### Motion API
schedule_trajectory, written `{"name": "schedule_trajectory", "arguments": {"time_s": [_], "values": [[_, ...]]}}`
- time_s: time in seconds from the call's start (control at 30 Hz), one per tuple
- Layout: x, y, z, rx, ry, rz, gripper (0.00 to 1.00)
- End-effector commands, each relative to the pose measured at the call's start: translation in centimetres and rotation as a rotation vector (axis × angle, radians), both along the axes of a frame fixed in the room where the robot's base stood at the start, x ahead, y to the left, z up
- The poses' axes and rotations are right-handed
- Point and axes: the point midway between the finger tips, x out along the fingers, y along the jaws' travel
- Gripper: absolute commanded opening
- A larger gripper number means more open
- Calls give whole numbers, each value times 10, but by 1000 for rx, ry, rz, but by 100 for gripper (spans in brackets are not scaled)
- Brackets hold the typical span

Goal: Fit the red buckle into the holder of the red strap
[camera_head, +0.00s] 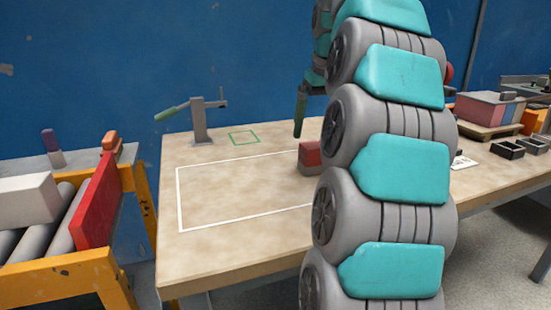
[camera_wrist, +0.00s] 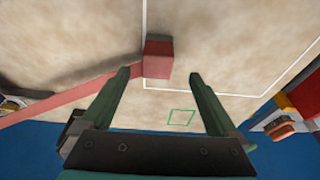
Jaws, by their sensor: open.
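A red block (camera_wrist: 158,58), which looks like the buckle, sits on the table at the end of a flat pinkish-red strap (camera_wrist: 75,94) in the wrist view. The strap runs off to the left edge. In the head view the red block (camera_head: 309,154) is partly hidden by my arm, and the strap is hidden. My gripper (camera_wrist: 157,75) is open and empty, with the block in line with the gap between its fingertips. In the head view one green finger of my gripper (camera_head: 299,118) points down beyond the block. I cannot make out the holder.
The table (camera_head: 215,254) bears a white outline and a green square (camera_head: 244,138). A clamp with a green handle (camera_head: 199,120) stands at the back left. A roller stand with a red panel (camera_head: 98,200) is at left. Small dark trays (camera_head: 507,150) are at right. The left tabletop is clear.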

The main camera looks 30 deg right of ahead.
Motion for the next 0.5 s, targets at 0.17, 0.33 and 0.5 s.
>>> {"name": "schedule_trajectory", "arguments": {"time_s": [0.17, 0.33, 0.5], "values": [[3, 0, -18, 3, 4, 1, 95], [7, -1, -24, 0, -1, 0, 95], [9, -1, -34, 3, 4, 1, 95]]}}
